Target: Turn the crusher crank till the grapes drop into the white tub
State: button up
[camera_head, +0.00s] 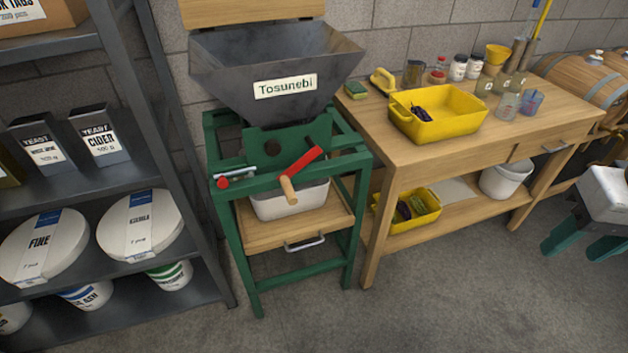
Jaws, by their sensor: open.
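The crusher has a grey metal hopper (275,75) labelled "Tosunebi" on a green frame (241,270). Its crank (300,161) is a red arm on the front, slanting down left to a wooden handle (288,189). The white tub (291,204) sits under the crusher on a wooden drawer shelf, partly hidden by the crank handle and green bar. I cannot make out grapes in the hopper or tub. My gripper (575,248), white with teal fingers, is at the far right, open and empty, well away from the crank.
A metal rod with a red knob (222,183) is on the green bar left of the crank. Shelving (185,150) stands left. The floor (440,290) in front is clear.

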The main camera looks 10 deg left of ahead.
jog(key=w+a+f+n+y, duration=0.1)
jog(key=w+a+f, duration=0.2)
jog(key=w+a, duration=0.15)
jog(key=w+a+f+n, duration=0.1)
jog(key=w+a+f, duration=0.2)
jog(key=w, duration=0.2)
jog(key=n+t+y, duration=0.4)
jog(key=t+y, duration=0.4)
jog(key=t, duration=0.6)
send_near(289, 192)
jog(key=w, duration=0.1)
jog(key=w+a+f, duration=0.1)
jog(key=w, duration=0.1)
jog(key=shift+a+f, duration=0.2)
jog(key=shift+a, duration=0.05)
jog(key=shift+w+a+r, duration=0.1)
jog(key=shift+w+a, duration=0.05)
jog(key=shift+w, duration=0.15)
jog(key=x, duration=0.7)
